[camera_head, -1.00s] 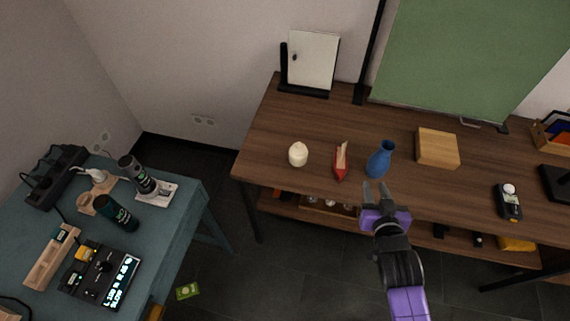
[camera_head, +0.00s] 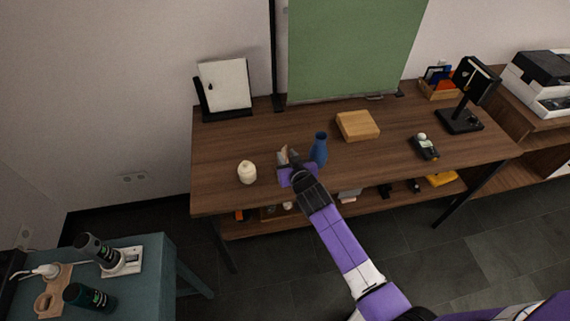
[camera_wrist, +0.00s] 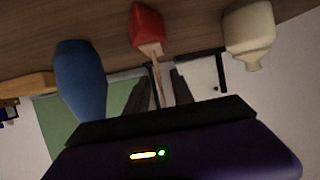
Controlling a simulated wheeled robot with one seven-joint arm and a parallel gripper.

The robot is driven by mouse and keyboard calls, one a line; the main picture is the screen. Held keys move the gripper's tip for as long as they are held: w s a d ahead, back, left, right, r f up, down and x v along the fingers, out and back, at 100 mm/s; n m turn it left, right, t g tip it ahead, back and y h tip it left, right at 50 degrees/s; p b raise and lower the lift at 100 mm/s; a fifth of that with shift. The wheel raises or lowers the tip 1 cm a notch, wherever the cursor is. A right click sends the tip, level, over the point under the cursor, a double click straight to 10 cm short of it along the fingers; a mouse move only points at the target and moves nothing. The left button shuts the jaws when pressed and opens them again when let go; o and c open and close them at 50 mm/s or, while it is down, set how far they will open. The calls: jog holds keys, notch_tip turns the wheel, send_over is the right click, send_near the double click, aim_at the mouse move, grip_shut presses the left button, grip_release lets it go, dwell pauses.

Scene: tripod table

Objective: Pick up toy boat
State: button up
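The toy boat has a red hull (camera_wrist: 147,27) and a thin cream sail (camera_wrist: 156,62), and appears upside down at the top middle of the wrist view. My gripper (camera_wrist: 162,82) is open; its two dark fingers stand either side of the sail's line, with gaps showing on both sides. In the head view my gripper (camera_head: 289,157) is over the boat's place near the table's front edge. It hides most of the boat there, so contact cannot be told.
A blue vase (camera_head: 319,148) stands close on the right of my gripper, and a cream candle-like jar (camera_head: 247,172) on the left. A wooden box (camera_head: 357,126) lies behind to the right. The wooden table (camera_head: 225,150) is clear at the left.

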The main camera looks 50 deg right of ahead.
jog(key=shift+x, duration=0.95)
grip_shut()
dwell(0.7)
